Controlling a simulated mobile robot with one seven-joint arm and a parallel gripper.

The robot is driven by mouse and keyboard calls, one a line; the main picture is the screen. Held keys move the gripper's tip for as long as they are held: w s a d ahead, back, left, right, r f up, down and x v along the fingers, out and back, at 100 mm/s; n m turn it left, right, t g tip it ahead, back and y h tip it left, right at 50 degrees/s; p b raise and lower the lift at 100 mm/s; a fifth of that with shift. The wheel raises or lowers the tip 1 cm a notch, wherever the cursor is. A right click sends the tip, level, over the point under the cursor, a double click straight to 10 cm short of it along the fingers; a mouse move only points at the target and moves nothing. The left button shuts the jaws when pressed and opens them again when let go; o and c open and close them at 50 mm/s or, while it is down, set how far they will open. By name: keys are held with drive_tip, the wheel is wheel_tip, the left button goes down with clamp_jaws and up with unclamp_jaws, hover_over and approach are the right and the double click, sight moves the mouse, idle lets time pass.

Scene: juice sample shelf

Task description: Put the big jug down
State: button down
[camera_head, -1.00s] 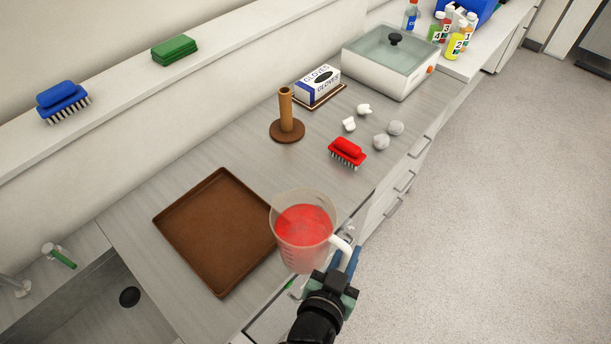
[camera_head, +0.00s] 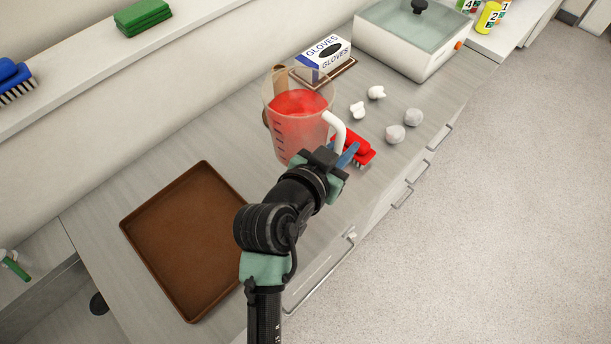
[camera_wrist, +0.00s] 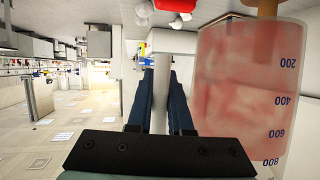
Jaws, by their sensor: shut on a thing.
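The big jug (camera_head: 298,128) is a clear measuring jug with red liquid and a white handle (camera_head: 338,132). My gripper (camera_head: 345,155) is shut on the handle, and the jug looks upright. In the wrist view the jug (camera_wrist: 247,90) fills the right side, with its blue volume marks showing. The blue fingers (camera_wrist: 160,100) lie on both sides of the handle there. In the head view the jug covers most of the wooden post and overlaps the counter (camera_head: 215,135) behind it. I cannot tell how far its base is above the counter.
A brown tray (camera_head: 185,240) lies at the left of the counter. A red brush (camera_head: 358,148) is close to the gripper. A glove box (camera_head: 323,58), white and grey lumps (camera_head: 396,133), and a lidded bath (camera_head: 418,42) stand farther back. Bare counter lies between tray and jug.

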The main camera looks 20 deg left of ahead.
drive_tip(key=f+b, duration=0.1)
drive_tip(key=f, duration=0.6)
drive_tip(key=f+b, duration=0.2)
drive_tip(key=f, duration=0.5)
drive_tip(key=shift+s, duration=0.2)
drive_tip(key=c, duration=1.3)
unclamp_jaws()
drive_tip(key=shift+f+b, duration=0.25)
drive_tip(key=shift+b, duration=0.1)
drive_tip(key=o, duration=0.5)
drive_tip(key=shift+s+d+r, duration=0.1)
drive_tip(key=shift+c, duration=0.2)
drive_tip(key=shift+r, duration=0.1)
